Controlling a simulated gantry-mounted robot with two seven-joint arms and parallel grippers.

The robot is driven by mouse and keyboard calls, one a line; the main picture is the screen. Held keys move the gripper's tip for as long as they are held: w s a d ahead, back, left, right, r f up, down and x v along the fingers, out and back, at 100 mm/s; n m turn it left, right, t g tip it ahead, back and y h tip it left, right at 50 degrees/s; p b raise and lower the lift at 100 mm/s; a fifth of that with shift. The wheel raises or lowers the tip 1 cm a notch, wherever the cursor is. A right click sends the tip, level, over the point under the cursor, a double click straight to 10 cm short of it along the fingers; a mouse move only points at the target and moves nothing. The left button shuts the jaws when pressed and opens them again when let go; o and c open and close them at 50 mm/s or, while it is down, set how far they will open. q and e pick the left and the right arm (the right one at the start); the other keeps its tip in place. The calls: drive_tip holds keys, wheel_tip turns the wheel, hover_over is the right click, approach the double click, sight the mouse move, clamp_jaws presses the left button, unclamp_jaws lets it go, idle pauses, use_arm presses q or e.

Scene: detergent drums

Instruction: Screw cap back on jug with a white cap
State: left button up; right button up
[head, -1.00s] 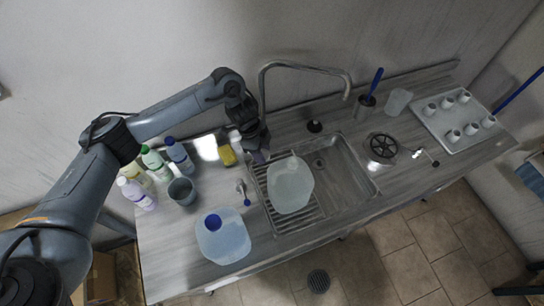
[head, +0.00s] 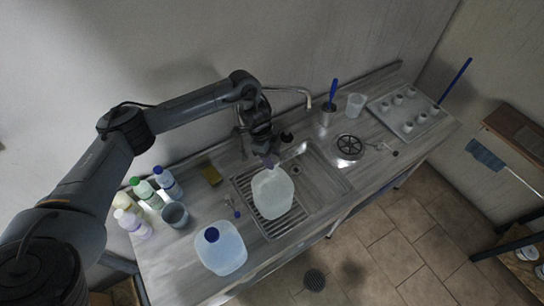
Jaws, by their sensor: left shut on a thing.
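A translucent jug (head: 272,195) stands upright on the ribbed drainer of the sink unit in the head view. My left gripper (head: 268,160) is at the top of this jug, over its neck, with the fingers pointing down. It is shut on a small pale thing, which seems to be the white cap. The fingers hide most of it and the jug's mouth, so I cannot tell whether the cap touches the neck. A second translucent jug (head: 226,256) with a blue cap (head: 211,235) stands nearer, to the left. My right gripper is not in view.
A faucet (head: 300,92) rises behind the gripper. The sink basin (head: 318,172) is right of the jug. A tray of white cups (head: 385,112) is at far right.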

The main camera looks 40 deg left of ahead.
use_arm(q)
drive_tip(key=shift+f+b, duration=1.25)
drive_tip(key=shift+f, duration=0.8)
drive_tip(key=shift+f, duration=0.1)
drive_tip(key=shift+f, duration=0.3)
drive_tip(key=shift+r+p, duration=0.35)
drive_tip(key=shift+p, duration=0.1)
drive_tip(key=shift+f, duration=0.1)
drive_tip(key=shift+f, duration=0.45)
idle(0.5)
drive_tip(key=shift+f, duration=0.4)
idle(0.4)
drive_tip(key=shift+f, duration=0.15)
idle(0.7)
